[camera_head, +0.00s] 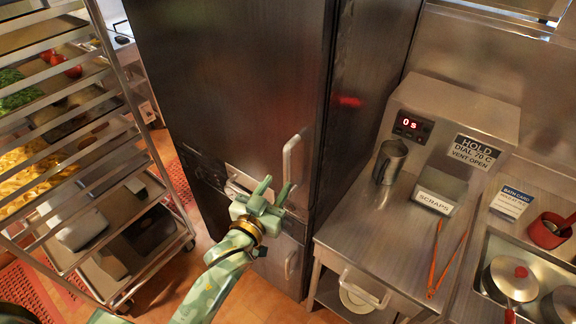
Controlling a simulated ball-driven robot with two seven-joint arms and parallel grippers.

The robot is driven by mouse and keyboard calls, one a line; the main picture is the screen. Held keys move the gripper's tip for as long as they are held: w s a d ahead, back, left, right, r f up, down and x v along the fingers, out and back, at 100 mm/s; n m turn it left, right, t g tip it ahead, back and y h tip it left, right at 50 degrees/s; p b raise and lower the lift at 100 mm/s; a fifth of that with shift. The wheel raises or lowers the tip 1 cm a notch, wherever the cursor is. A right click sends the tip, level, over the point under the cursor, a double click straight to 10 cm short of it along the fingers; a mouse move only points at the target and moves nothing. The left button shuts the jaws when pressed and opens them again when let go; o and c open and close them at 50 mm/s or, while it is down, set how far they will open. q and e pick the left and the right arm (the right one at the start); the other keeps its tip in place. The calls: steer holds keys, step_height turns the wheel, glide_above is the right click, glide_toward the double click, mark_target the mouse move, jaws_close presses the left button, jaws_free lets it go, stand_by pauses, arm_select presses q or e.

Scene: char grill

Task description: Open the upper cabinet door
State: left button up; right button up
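The tall dark metal cabinet stands in the middle, with its upper cabinet door (235,85) closed. A pale upright bar handle (288,158) is on the right side of that door. My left gripper (273,188) comes up from below in front of the cabinet, close by the lower end of the handle. Its two green fingers are apart with nothing seen between them. I cannot tell whether a finger touches the handle. A lower door with its own handle (291,265) is below, partly hidden by my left arm. My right gripper is not in view.
A wheeled tray rack (140,130) with food stands at left, near the cabinet. Tiled floor shows below the cabinet.

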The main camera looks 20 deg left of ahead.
mark_target(285, 172)
arm_select(q)
steer(key=w, duration=0.4)
steer(key=w+d, duration=0.1)
steer(key=w, duration=0.1)
steer(key=shift+w, duration=0.3)
steer(key=shift+s, duration=0.1)
jaws_close()
